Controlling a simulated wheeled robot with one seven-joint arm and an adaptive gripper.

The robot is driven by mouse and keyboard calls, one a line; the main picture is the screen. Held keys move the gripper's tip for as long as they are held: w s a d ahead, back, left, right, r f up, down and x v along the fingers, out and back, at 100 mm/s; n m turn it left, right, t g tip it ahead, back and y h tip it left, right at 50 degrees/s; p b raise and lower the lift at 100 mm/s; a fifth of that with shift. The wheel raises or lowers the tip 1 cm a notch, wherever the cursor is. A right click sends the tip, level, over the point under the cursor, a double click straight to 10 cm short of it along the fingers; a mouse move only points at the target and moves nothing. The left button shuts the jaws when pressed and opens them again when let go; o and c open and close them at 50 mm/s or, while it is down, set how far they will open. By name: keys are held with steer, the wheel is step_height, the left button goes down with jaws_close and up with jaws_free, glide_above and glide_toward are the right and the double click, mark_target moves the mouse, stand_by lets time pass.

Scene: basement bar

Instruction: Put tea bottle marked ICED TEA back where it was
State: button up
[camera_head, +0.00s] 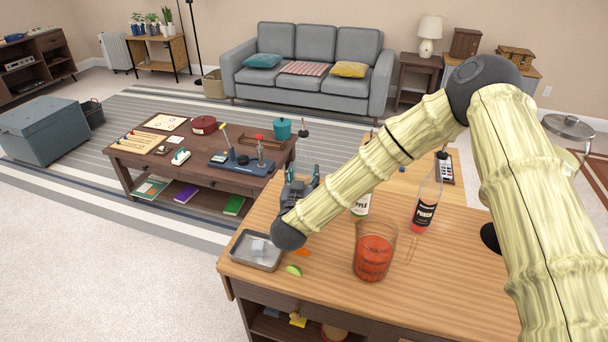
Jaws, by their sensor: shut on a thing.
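My gripper (302,180) is at the far left corner of the wooden bar counter (455,262), beyond my wrist. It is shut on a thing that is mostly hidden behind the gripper. A dark pourer top (304,132) shows just above the gripper and resembles the tops of the other bottles, so the held thing looks like a bottle. I see no ICED TEA label. A bottle marked PUNCH (425,208) stands upright on the counter. A bottle whose label ends in PPLE (360,207) stands partly behind my forearm.
A glass of red drink (374,252), a metal tray (257,250) with clear cubes and a lime wedge (293,270) are near the counter's front. A remote-like object (446,172) lies at the back. A low table (145,167) with several items stands beyond, left.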

steer(key=o, duration=1.6)
steer(key=shift+f, duration=0.1)
steer(key=shift+r, duration=0.2)
steer(key=shift+s+f, duration=0.15)
steer(key=shift+s, duration=0.2)
steer(key=s+a+b, duration=0.1)
steer(key=s+b, duration=0.1)
steer(key=s, duration=0.9)
steer(key=shift+s+a, duration=0.15)
steer(key=shift+a, duration=0.25)
